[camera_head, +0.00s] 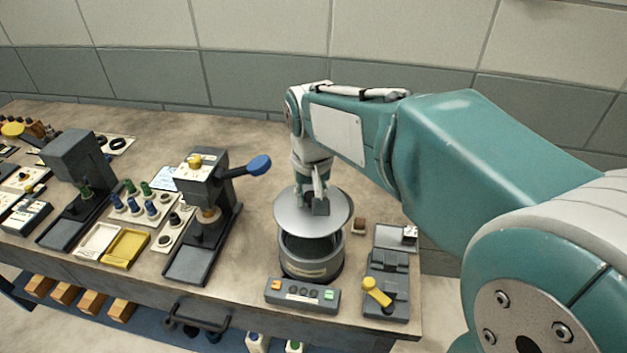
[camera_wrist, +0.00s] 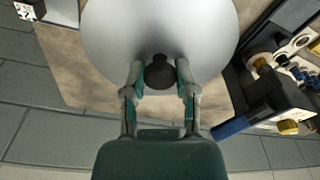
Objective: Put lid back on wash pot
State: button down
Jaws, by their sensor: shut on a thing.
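The lid (camera_head: 288,212) is a round grey metal disc with a dark knob. My gripper (camera_head: 318,198) is shut on the knob (camera_wrist: 159,73), one finger on each side of it in the wrist view. The wash pot (camera_head: 312,265) is a grey cylinder with a dark base, standing on the bench below the lid. The lid is over the pot's mouth with a gap at the front, where the dark inside shows. The lid (camera_wrist: 160,25) fills the upper middle of the wrist view and hides the pot there.
A control box (camera_head: 302,295) with buttons sits in front of the pot. A grey device with a yellow lever (camera_head: 376,291) stands to the right. A press with a blue-ended handle (camera_head: 259,166) stands to the left. The bench (camera_head: 262,235) is bare left of the pot.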

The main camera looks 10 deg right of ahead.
jog(key=shift+s, duration=0.2)
notch_tip(320, 180, down, 6)
jog(key=shift+f, duration=0.2)
dwell(0.4)
jog(key=shift+f, duration=0.1)
dwell(2.1)
jog(key=shift+c, duration=1.6)
grip_release()
jog(key=o, duration=0.3)
